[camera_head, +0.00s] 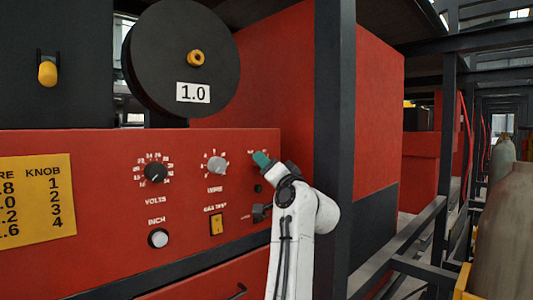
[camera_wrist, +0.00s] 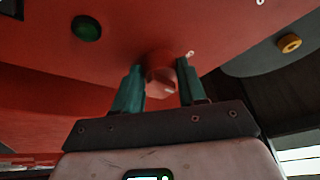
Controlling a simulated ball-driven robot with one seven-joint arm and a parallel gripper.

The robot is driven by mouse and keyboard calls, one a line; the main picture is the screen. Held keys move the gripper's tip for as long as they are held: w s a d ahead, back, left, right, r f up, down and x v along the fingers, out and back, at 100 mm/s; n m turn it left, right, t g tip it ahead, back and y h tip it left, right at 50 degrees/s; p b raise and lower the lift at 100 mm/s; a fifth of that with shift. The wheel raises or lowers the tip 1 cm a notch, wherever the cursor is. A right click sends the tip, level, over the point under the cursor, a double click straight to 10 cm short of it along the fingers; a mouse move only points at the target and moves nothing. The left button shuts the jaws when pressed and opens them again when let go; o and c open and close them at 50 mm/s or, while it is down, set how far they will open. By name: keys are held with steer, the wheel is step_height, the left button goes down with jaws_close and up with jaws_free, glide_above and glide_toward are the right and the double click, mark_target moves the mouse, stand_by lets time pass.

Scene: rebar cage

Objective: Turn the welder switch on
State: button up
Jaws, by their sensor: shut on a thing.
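The red welder panel (camera_head: 100,200) fills the left and middle of the head view. My gripper (camera_head: 262,160) is at the panel's upper right, over a dial with white marks around it, and hides that dial's middle. In the wrist view, my gripper's (camera_wrist: 160,76) teal fingers are shut on a red round knob (camera_wrist: 161,72) standing out from the red face, one finger on each side. Which way the knob is turned cannot be made out clearly.
Left of my gripper are the wire knob (camera_head: 217,164), the volts knob (camera_head: 154,172), a yellow switch (camera_head: 216,223) and the inch button (camera_head: 158,238). A dark reel (camera_head: 160,60) is above. A dark post (camera_head: 334,120) stands close right of my arm.

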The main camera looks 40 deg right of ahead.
steer(key=m+g+h+p, duration=0.1)
steer(key=m+p, duration=0.1)
steer(key=m, duration=0.1)
steer(key=m+g+p, duration=0.1)
steer(key=m+p, duration=0.2)
steer(key=m+g+h+p, duration=0.1)
steer(key=m+p, duration=0.2)
steer(key=shift+a+r+h, duration=0.25)
steer(key=shift+r+h, duration=0.05)
steer(key=shift+r, duration=0.05)
steer(key=shift+m, duration=0.3)
steer(key=shift+f, duration=0.1)
steer(key=o, duration=1.1)
steer(key=shift+c, duration=0.2)
steer(key=b+v, duration=0.3)
steer(key=v, duration=0.7)
steer(key=shift+s+a, duration=0.15)
steer(key=shift+s, duration=0.25)
